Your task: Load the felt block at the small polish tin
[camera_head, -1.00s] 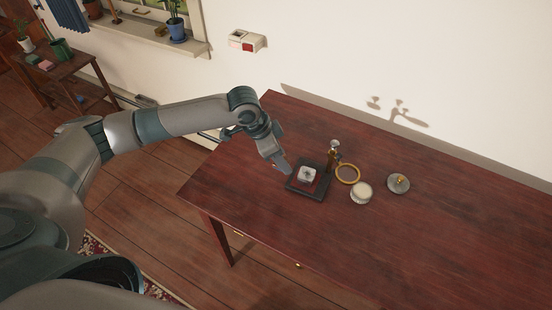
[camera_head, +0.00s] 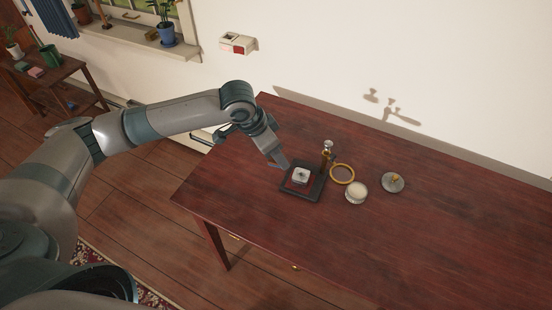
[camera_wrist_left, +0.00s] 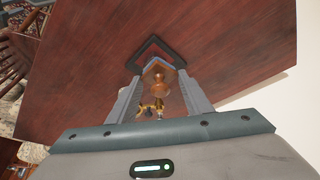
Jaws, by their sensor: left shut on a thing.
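A pale square block (camera_head: 300,175), which I take as the felt block, shows at the dark open square frame (camera_head: 315,195) on the table. My left gripper (camera_head: 287,167) comes down to it from the upper left. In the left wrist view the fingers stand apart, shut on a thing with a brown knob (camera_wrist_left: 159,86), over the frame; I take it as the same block. I cannot tell whether it touches the table. A pale round tin (camera_head: 356,193), likely the polish tin, stands right of the frame. My right gripper is out of view.
A post with a silver top (camera_head: 327,147) rises at the frame's back right corner. The table's right side is clear. A wall (camera_head: 420,60) stands behind.

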